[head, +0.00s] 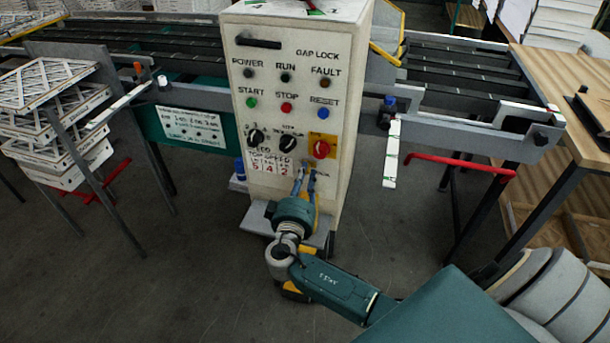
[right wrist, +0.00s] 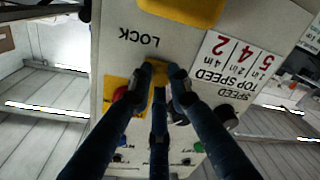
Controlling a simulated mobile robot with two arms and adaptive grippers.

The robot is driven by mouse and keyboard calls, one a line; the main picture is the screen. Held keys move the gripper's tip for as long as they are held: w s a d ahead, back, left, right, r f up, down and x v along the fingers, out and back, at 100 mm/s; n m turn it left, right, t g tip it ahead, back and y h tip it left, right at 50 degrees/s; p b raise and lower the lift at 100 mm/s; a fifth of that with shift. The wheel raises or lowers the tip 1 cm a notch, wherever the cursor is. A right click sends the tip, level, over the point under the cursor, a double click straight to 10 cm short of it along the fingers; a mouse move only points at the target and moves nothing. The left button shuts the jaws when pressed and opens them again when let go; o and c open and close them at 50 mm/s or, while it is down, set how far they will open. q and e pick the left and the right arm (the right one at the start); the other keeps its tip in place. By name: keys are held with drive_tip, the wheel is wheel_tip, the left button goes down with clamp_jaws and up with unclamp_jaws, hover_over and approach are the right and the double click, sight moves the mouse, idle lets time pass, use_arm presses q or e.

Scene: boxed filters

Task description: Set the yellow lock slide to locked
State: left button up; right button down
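The control panel (head: 330,200) faces me in the head view. My right gripper (head: 305,168) reaches up to its lower middle and hides part of it. In the right wrist view, where the panel appears upside down, a small yellow piece (right wrist: 158,72), apparently the lock slide, lies between the fingertips of my right gripper (right wrist: 160,78). The fingertips flank it closely; I cannot tell if they press on it. A LOCK label (right wrist: 139,36) is beside it. The slide's position along its track is hidden. My left gripper is out of view.
A red knob (head: 321,149) on a yellow plate is just above the right gripper. Black dials (head: 287,143) and a speed table (head: 267,170) are to its left. Conveyors flank the panel. A wooden table (head: 555,85) stands at right, and stacked filters (head: 45,95) are at left.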

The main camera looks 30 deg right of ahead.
sight(322, 165)
drive_tip(key=shift+s+d+f, duration=0.1)
drive_tip(key=shift+s+d, duration=0.85)
drive_tip(key=shift+s, duration=0.2)
drive_tip(key=shift+s+d, duration=0.3)
drive_tip(key=shift+d, duration=0.05)
drive_tip(key=c, duration=1.8)
unclamp_jaws()
drive_tip(key=shift+o, duration=0.9)
drive_tip(key=shift+s, duration=0.1)
